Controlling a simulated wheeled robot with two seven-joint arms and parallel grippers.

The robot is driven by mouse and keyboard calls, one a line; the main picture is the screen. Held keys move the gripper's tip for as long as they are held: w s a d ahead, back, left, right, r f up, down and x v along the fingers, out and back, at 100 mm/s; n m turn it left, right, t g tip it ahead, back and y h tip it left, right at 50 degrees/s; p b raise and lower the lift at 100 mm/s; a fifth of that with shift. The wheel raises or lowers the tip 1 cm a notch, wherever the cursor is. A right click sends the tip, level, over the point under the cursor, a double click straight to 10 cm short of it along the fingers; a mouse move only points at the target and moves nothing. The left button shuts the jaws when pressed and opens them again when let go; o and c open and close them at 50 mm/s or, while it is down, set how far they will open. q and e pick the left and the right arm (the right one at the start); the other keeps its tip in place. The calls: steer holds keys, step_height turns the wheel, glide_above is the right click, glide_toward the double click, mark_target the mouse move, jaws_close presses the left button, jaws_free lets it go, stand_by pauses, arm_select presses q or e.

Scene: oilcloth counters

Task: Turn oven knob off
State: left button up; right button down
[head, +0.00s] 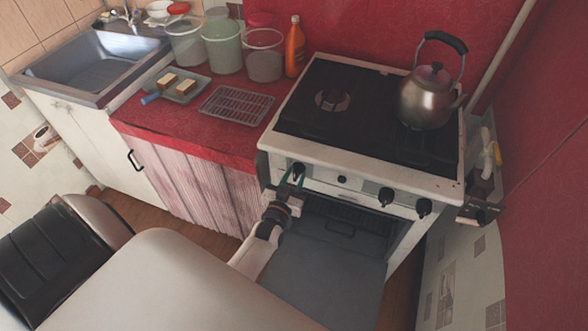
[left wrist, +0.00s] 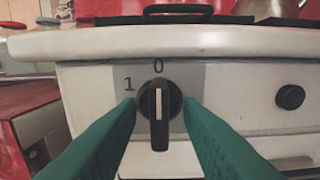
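The stove's leftmost front knob (head: 298,169) is black and round with a raised bar. In the left wrist view the knob (left wrist: 160,100) has its bar upright, with the white line under the "0" mark; a "1" is printed to its upper left. My left gripper (head: 292,175) is at this knob. In the left wrist view its green fingers (left wrist: 160,104) stand on either side of the knob, with narrow gaps showing, so it looks open around it. My right gripper is not in view.
Other knobs (head: 386,197) sit farther right on the stove front. The oven door (head: 325,265) hangs open below. A kettle (head: 426,98) stands on the stove top. The red counter (head: 175,130) at left holds a rack (head: 236,104), a tray and tubs.

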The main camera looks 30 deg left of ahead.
arm_select(q)
steer(key=b+v, duration=0.1)
steer(key=v, duration=1.1)
steer(key=shift+r, duration=0.1)
steer(key=s+d+f+m+g+h, duration=0.15)
steer(key=s+d+f+g, duration=0.25)
steer(key=f, duration=0.7)
steer(key=s+d+f+m+g+h, duration=0.1)
steer(key=s+d+f+g+h, duration=0.25)
steer(key=f, duration=0.75)
steer(key=s+f+m+g, duration=0.1)
steer(key=s+f+g, duration=0.3)
steer(key=s+f, duration=0.3)
steer(key=s+a+f+m+g+y, duration=0.1)
steer(key=s+f+g, duration=0.4)
steer(key=s, duration=1.3)
step_height(320, 180, down, 2)
steer(key=shift+a+f, duration=0.2)
steer(key=shift+a, duration=0.1)
steer(key=shift+w, duration=0.1)
steer(key=shift+o, duration=0.4)
